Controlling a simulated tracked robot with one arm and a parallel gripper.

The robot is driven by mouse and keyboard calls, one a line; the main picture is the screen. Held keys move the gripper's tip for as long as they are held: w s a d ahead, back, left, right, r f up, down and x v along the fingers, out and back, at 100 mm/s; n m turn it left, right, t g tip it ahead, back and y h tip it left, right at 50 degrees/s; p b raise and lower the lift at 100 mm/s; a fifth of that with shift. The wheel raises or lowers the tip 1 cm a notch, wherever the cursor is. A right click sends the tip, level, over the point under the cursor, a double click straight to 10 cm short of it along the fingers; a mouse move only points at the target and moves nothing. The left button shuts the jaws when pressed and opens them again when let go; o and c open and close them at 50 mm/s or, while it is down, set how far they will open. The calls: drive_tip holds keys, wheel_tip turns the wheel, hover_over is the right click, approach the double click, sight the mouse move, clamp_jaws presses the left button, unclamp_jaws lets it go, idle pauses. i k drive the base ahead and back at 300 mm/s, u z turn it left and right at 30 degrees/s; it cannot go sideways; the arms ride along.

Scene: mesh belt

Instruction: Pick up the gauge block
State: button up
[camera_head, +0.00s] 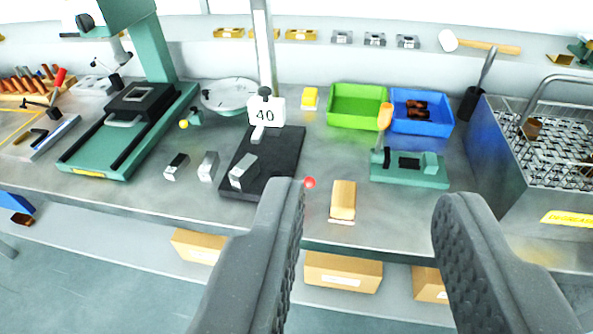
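Several small blocks could be the gauge block, and I cannot tell which by a label. Another grey steel block (208,166) stands on the bench left of the plate, and a dark-and-silver block (176,167) lies further left. A tan block (343,198) lies near the bench's front edge, seen between the fingers. My gripper (369,198) is open and empty, its fingers wide apart and nearer the camera than the bench.
A green press (140,125) stands at left. A green bin (356,106), a blue bin (421,113) and a small green fixture (409,170) stand behind and right. A metal basket tank (510,170) is at far right. A red ball (310,182) shows beside the left finger.

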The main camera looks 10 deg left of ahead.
sight(245, 172)
drive_tip(key=z, duration=2.05)
drive_tip(key=k, duration=1.4)
drive_tip(key=u, duration=2.4)
drive_tip(key=i, duration=1.05)
